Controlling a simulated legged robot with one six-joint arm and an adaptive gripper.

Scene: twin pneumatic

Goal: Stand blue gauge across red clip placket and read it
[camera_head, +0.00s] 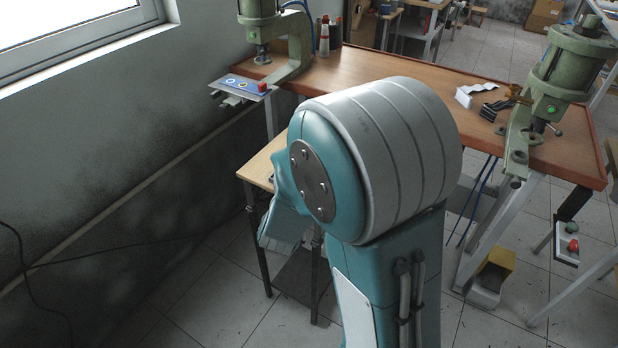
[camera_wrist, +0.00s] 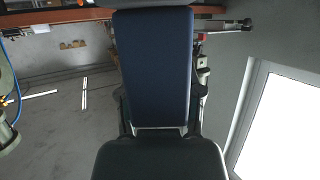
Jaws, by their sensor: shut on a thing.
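In the wrist view, my gripper (camera_wrist: 160,160) shows as a dark body at the bottom, with dark side parts rising just above it. A broad dark blue panel (camera_wrist: 153,65) stands straight ahead of it and fills the middle; I take it for the blue gauge held in the jaws. The contact itself is hidden. In the head view my arm covers the gripper and the gauge. A small red piece (camera_head: 262,87) sits at the end of a blue-topped plate (camera_head: 236,82) by the left press. Whether it is the red clip is unclear; the placket cannot be made out.
The brown workbench (camera_head: 400,75) carries a green press at left (camera_head: 262,22) and another at right (camera_head: 560,65). A white and black part (camera_head: 470,96) lies between them. The wall and window (camera_head: 80,30) are close on the left.

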